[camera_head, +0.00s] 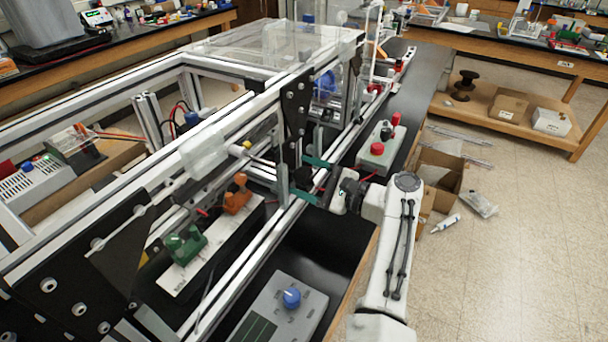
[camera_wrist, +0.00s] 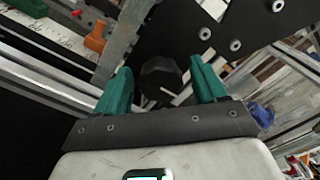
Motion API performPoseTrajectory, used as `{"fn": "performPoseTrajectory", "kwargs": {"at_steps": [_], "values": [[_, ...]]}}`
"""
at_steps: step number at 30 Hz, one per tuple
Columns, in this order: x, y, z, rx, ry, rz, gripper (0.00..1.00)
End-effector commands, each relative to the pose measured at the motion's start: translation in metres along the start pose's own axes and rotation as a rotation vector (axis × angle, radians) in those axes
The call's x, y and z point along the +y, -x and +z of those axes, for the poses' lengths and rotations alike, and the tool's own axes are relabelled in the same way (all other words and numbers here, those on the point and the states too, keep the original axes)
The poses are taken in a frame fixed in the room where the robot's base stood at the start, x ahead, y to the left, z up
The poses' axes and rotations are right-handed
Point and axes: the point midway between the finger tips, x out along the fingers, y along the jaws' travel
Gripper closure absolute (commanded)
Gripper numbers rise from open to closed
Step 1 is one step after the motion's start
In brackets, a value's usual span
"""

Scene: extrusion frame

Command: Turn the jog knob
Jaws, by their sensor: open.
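A dark, faceted round knob (camera_wrist: 160,78) shows in the wrist view, between and slightly beyond the fingertips of my gripper (camera_wrist: 160,71). It looks like the jog knob. The teal fingers are spread apart, one on each side of it, and I see gaps at both sides. I cannot tell how deep it sits between them. In the head view my gripper (camera_head: 309,179) reaches left toward the extrusion frame's rail, and the knob is hard to make out there. A blue knob (camera_head: 291,298) sits on a grey control box in the foreground, away from my gripper.
Aluminium rails (camera_head: 270,222) and a black perforated plate (camera_head: 296,110) stand close to my gripper. A grey box with red knobs (camera_head: 380,150) sits on the black bench behind it. Green (camera_head: 184,245) and orange (camera_head: 237,194) clamps lie to the left. The floor at right is mostly open.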

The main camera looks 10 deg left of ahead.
Motion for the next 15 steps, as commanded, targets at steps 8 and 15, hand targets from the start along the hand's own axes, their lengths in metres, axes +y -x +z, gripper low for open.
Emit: {"fn": "performPoseTrajectory", "kwargs": {"at_steps": [8,15], "values": [[0.0003,-0.0083,-0.0001,0.001,0.001,0.000,0.29],[0.0003,-0.0080,-0.0001,0.001,0.001,0.000,0.39]]}}
